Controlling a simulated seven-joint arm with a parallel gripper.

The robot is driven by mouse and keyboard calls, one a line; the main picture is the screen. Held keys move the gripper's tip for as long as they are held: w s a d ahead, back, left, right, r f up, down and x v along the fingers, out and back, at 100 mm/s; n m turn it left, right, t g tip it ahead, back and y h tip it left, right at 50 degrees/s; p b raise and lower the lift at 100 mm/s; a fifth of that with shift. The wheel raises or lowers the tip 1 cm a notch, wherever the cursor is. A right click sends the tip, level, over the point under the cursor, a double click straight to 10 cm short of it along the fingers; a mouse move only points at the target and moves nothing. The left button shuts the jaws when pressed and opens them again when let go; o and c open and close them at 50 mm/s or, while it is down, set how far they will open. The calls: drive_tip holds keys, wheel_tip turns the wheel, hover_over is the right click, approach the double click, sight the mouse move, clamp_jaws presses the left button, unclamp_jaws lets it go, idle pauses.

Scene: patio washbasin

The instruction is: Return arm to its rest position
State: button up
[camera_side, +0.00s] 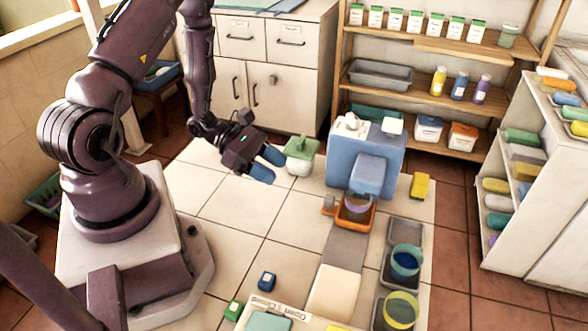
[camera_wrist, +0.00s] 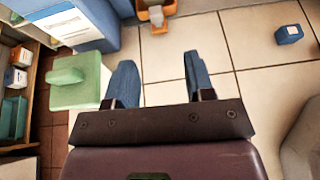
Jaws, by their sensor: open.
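My gripper (camera_side: 268,164) has blue fingers and hangs in the air over the pale tiled surface, just left of a green-lidded white container (camera_side: 301,147). In the wrist view my gripper (camera_wrist: 161,78) has its two fingers spread apart, with only bare tile between them. It is open and empty. The green lid (camera_wrist: 76,82) shows just left of the fingers there. I cannot tell the exact gap between fingers and container. My arm is bent forward and down from its base.
A blue basin block (camera_side: 365,160) with an orange tray (camera_side: 356,213) stands right of my gripper. Grey trays with ring-shaped cups (camera_side: 406,260) lie at front right. Small blue (camera_side: 267,281) and green (camera_side: 233,310) blocks lie in front. Tiles between base and basin are largely clear.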

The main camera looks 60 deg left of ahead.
drive_tip(key=shift+s+d+f+m+g+h, duration=0.1)
drive_tip(key=shift+s+d+m+g+h, duration=0.35)
drive_tip(key=shift+s+d+g, duration=0.2)
drive_tip(key=s+d+r+m+y, duration=0.2)
drive_tip(key=r+m+y, duration=0.1)
drive_tip(key=r+m, duration=0.5)
drive_tip(key=s+d+r+m+g+y, duration=0.1)
drive_tip(key=s+d+r+m+y, duration=0.1)
drive_tip(key=r+m, duration=0.7)
drive_tip(key=s+d+r+m+g+y, duration=0.1)
drive_tip(key=s+d+r+m+y, duration=0.2)
drive_tip(key=r+m, duration=0.6)
wheel_tip(320, 180, up, 2)
drive_tip(key=shift+s+r+y, duration=0.1)
drive_tip(key=shift+s+y, duration=0.1)
drive_tip(key=shift+y, duration=1.05)
